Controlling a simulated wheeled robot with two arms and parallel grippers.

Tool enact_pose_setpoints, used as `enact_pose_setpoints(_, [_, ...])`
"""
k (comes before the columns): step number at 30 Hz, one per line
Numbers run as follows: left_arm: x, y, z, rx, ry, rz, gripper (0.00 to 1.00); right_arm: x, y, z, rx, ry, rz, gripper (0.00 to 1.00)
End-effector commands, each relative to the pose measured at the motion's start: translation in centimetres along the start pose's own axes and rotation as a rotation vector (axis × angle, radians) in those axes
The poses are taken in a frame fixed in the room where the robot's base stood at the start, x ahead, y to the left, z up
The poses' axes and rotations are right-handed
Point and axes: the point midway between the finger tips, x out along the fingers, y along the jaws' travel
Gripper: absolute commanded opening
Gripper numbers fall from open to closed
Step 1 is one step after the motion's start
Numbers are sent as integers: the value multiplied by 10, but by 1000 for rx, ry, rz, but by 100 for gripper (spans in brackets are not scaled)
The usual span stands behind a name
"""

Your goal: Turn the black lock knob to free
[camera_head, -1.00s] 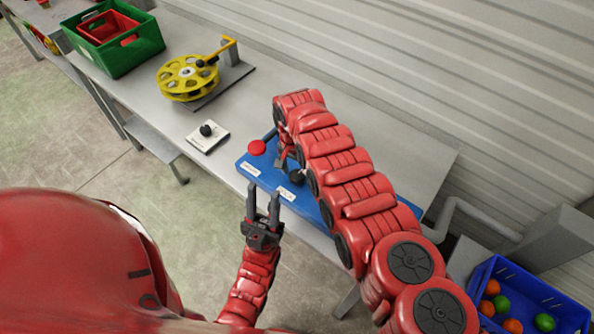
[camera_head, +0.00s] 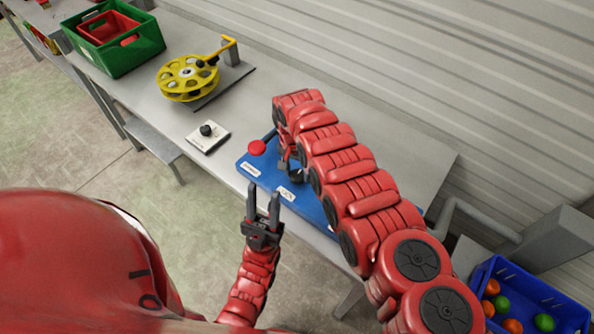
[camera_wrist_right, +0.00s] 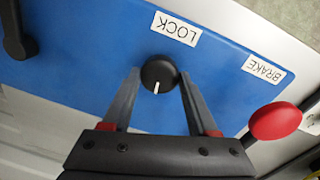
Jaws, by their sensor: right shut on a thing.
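The black lock knob (camera_wrist_right: 158,74) is round with a white pointer line, and it sits on the blue panel (camera_wrist_right: 95,65) below the LOCK label (camera_wrist_right: 176,28) in the right wrist view. Its line points toward the bottom of that view. My right gripper (camera_wrist_right: 157,75) is shut on the knob, one finger on each side. In the head view my right arm hides most of this gripper and the knob. My left gripper (camera_head: 262,203) is open and empty in front of the panel's near edge.
A red ball lever (camera_wrist_right: 275,121) stands by the BRAKE label (camera_wrist_right: 264,70). A black handle (camera_wrist_right: 18,40) is across the panel. The table also holds a white plate with a black knob (camera_head: 207,130), a yellow reel (camera_head: 187,77) and a green crate (camera_head: 118,55).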

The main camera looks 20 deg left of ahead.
Motion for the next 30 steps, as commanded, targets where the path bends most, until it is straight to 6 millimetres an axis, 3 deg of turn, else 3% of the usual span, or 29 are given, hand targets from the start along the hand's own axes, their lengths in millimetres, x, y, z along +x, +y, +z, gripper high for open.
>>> enact_pose_setpoints(11, [-6,0,1,0,0,0,40,0,1,-2,-321,24,1,3])
enact_pose_setpoints(30, [-35,2,6,0,0,0,40,2,0,0,-929,64,1,3])
